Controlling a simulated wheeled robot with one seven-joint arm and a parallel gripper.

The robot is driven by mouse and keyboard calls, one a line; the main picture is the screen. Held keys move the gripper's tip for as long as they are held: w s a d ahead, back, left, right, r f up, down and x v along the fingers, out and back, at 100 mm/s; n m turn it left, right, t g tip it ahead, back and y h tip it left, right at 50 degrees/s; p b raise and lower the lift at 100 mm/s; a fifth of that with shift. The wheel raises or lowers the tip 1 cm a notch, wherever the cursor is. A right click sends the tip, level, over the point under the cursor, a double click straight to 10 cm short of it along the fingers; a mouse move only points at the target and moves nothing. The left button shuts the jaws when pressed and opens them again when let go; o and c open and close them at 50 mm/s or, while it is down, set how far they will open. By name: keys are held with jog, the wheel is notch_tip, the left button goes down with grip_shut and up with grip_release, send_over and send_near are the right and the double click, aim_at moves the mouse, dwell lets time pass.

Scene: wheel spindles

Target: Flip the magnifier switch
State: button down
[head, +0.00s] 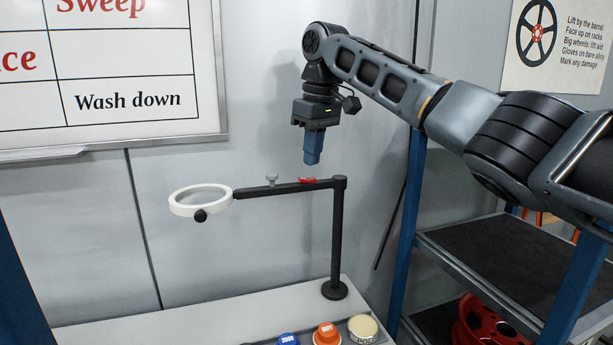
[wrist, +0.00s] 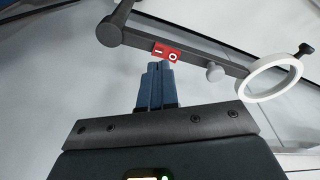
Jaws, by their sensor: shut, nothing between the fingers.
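The magnifier has a white ring (head: 200,200) on a dark horizontal arm (head: 275,189) fixed to an upright post (head: 338,240) on the bench. Its red rocker switch (head: 308,180) sits on top of the arm near the post. The switch also shows in the wrist view (wrist: 166,52), with a white line mark at one end and a circle mark at the other. My gripper (head: 311,160) is shut and empty, pointing down just above the switch. In the wrist view the blue fingertips (wrist: 158,68) appear close to the switch; I cannot tell whether they touch it.
A grey knob (head: 271,178) stands on the magnifier arm, and a black knob (head: 200,215) sits on the ring. Blue, orange and cream round items (head: 327,334) lie on the bench (head: 180,325). A blue-framed rack (head: 408,220) stands at right.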

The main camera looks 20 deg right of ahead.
aim_at(313, 178)
jog(key=shift+r, duration=2.15)
jog(key=shift+s+f, duration=0.1)
